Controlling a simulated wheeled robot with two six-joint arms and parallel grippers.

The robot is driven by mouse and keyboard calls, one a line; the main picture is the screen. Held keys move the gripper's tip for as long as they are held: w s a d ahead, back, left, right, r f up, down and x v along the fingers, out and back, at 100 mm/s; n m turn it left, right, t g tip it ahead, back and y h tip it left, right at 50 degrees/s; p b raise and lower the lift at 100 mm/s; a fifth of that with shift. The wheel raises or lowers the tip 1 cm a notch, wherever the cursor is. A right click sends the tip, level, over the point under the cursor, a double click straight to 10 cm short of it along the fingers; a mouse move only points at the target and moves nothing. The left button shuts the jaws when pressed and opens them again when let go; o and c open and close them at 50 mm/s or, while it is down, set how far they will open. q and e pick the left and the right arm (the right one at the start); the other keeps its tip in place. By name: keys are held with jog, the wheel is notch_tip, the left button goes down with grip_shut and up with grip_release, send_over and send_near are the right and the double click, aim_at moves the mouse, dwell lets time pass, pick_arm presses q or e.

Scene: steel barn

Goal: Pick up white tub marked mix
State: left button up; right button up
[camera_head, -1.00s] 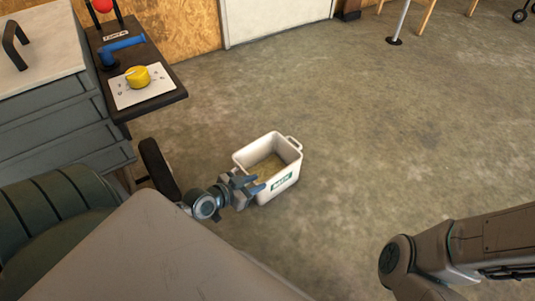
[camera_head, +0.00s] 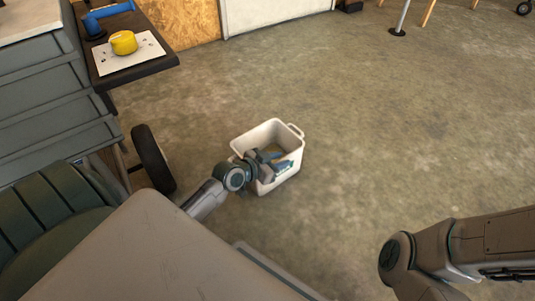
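The white tub (camera_head: 292,138) stands upright on the floor in the middle of the head view, with a loop handle at its far right rim. Its green label on the near side is mostly covered by my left gripper. My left gripper (camera_head: 276,160) is at the tub's near left rim, its fingers reaching over the opening. The fingers look apart; whether they touch the wall I cannot tell. Much of the tub's inside is hidden behind the gripper. My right arm shows at the lower right, with its gripper out of the picture.
The concrete floor right of and beyond the tub is clear.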

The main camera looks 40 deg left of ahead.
pick_arm(q)
jog(key=shift+w, duration=0.15)
grip_shut()
dwell(1.4)
